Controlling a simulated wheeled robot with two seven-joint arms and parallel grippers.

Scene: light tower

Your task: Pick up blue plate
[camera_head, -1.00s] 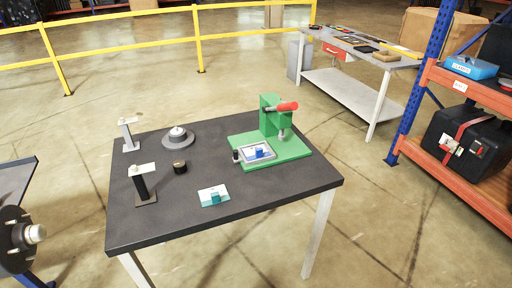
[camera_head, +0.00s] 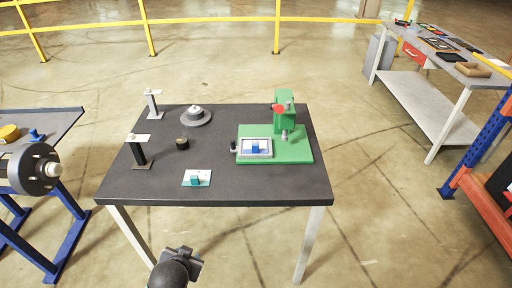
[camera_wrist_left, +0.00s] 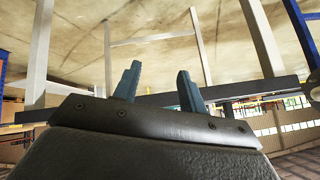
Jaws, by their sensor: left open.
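A small pale plate with a bright blue block (camera_head: 256,149) on it lies in a grey frame on the green press base, in the head view. Another small white plate with a teal block (camera_head: 196,178) lies near the table's front edge. I cannot tell for sure which is the blue plate. My left gripper (camera_wrist_left: 157,82) shows in the left wrist view with its two blue-grey fingers apart and nothing between them. Both plates are out of that view. My right gripper cannot be made out.
The dark table (camera_head: 230,188) also holds the green press (camera_head: 286,117), a round grey disc (camera_head: 196,117), a small dark cylinder (camera_head: 182,143) and two stands (camera_head: 139,150). A side table (camera_head: 60,118) stands left, a workbench (camera_head: 440,60) back right.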

